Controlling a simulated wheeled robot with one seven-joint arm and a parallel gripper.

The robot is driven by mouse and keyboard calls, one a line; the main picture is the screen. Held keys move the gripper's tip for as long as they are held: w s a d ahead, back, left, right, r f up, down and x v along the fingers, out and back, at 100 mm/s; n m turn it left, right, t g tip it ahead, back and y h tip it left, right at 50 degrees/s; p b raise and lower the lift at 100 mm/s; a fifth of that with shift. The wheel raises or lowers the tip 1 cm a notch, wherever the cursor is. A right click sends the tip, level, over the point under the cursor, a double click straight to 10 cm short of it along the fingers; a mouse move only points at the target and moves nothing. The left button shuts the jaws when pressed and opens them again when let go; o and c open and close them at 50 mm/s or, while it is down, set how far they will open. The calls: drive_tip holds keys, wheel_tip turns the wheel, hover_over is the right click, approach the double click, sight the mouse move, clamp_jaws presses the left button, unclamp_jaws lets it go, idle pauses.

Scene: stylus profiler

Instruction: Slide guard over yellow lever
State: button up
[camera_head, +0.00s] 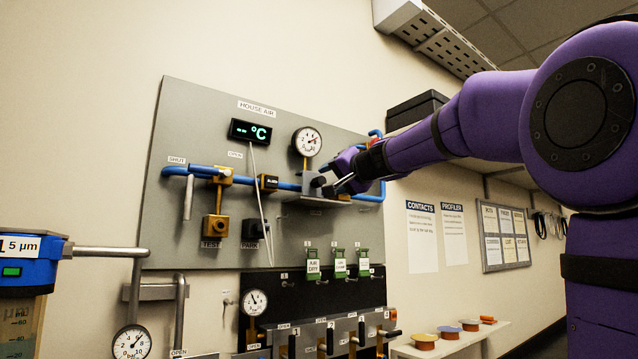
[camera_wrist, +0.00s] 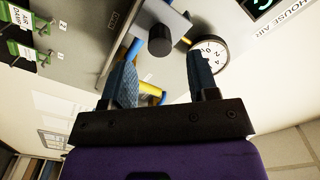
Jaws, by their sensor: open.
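My gripper (camera_head: 343,183) is in front of the blue pipe on the grey panel. In the wrist view my gripper (camera_wrist: 162,68) is open, with nothing between its fingers' pads. A grey plate-like guard (camera_head: 311,182) sits at the pipe beside the gripper; its round black knob (camera_wrist: 161,40) shows just beyond and between the fingertips, apparently not gripped. A yellow part (camera_wrist: 151,91), perhaps the yellow lever, shows behind the fingers beside the blue pipe. In the head view my gripper and forearm hide most of that area.
A round gauge (camera_head: 307,141) stands above the pipe, close to one finger in the wrist view. A brass valve (camera_head: 215,227) and grey handle (camera_head: 188,198) are to the left. Green-tagged switches (camera_head: 340,263) lie below. A black box (camera_head: 416,109) is behind my forearm.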

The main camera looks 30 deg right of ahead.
sight(323, 181)
drive_tip(key=w, duration=0.6)
drive_tip(key=shift+w, duration=0.1)
drive_tip(key=shift+a, duration=0.1)
clamp_jaws()
